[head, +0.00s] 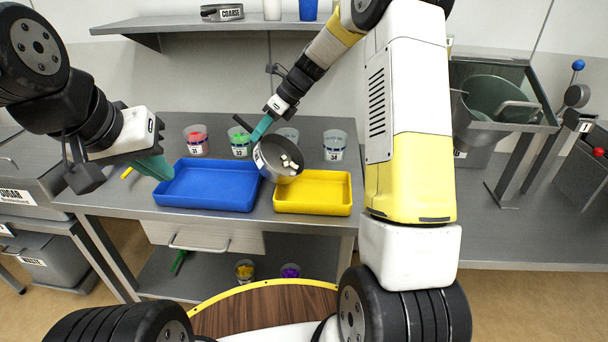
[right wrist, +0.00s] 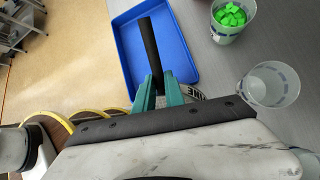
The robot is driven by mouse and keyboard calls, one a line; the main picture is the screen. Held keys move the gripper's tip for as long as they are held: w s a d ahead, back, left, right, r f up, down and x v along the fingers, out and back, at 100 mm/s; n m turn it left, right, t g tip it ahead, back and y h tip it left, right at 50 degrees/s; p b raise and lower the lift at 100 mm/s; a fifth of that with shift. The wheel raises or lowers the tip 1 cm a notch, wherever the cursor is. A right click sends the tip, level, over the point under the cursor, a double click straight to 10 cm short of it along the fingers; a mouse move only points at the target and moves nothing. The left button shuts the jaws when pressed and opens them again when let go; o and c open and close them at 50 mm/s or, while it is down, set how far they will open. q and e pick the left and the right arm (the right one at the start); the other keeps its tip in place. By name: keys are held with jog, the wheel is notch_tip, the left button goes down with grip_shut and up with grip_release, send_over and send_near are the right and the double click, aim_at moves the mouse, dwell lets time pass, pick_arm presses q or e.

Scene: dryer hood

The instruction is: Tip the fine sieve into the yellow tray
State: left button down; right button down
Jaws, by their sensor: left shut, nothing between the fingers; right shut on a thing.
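My right gripper (head: 260,130) is shut on the black handle (right wrist: 150,55) of the fine sieve (head: 268,163). The round grey sieve is held up around the gap between the two trays, overlapping the left part of the yellow tray (head: 312,207) in the head view. It is tilted, and several pale pieces lie inside it. In the right wrist view my teal fingers (right wrist: 158,92) grip the handle, and only a bit of the labelled sieve rim (right wrist: 197,93) shows. The visible yellow tray floor looks empty. My left gripper (head: 158,170) is shut and empty at the blue tray's left edge.
An empty-looking blue tray (head: 207,201) lies left of the yellow one. Behind stand cups with red (head: 196,142) and green pieces (head: 239,143), and clear cups such as the one labelled 34 (head: 334,147). A coarse sieve (head: 222,12) sits on the shelf above.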

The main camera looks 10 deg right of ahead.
aim_at(278, 149)
jog(key=shift+s+d+r+t+y+p, duration=0.1)
jog(key=shift+s+d+t+y+p, duration=0.15)
jog(key=shift+d+y, duration=0.2)
jog(key=shift+s+d+r+t+y+p, duration=0.1)
jog(key=shift+s+d+t+y+p, duration=0.05)
jog(key=shift+s+d+y+p, duration=0.3)
jog(key=shift+s+d+r+t+y+p, duration=0.25)
jog(key=shift+s+d+r+t+y, duration=0.1)
jog(key=shift+d+r+y, duration=0.3)
jog(key=shift+s+d+r+t+y+p, duration=0.25)
jog(key=shift+s+d+r+y, duration=0.15)
jog(key=shift+d, duration=0.4)
dwell(0.5)
jog(key=shift+s+d+r+n+t+y+p, duration=0.25)
jog(key=shift+s+d+r+y+p, duration=0.1)
jog(key=shift+d+y, duration=0.3)
jog(key=shift+s+d+r+n+t+y+p, duration=0.15)
jog(key=shift+s+d+r+t+y+p, duration=0.15)
jog(key=shift+d+y, duration=0.3)
dwell(0.4)
jog(key=shift+s+d, duration=0.15)
jog(key=shift+d, duration=0.05)
jog(key=shift+s+d+r+t+y+p, duration=0.25)
jog(key=shift+s+d+p, duration=0.2)
jog(key=shift+d, duration=0.35)
jog(key=shift+s+d+r+t+y+p, duration=0.1)
jog(key=shift+s+d+y+p, duration=0.3)
jog(key=shift+d, duration=0.35)
jog(key=shift+s+d, duration=0.1)
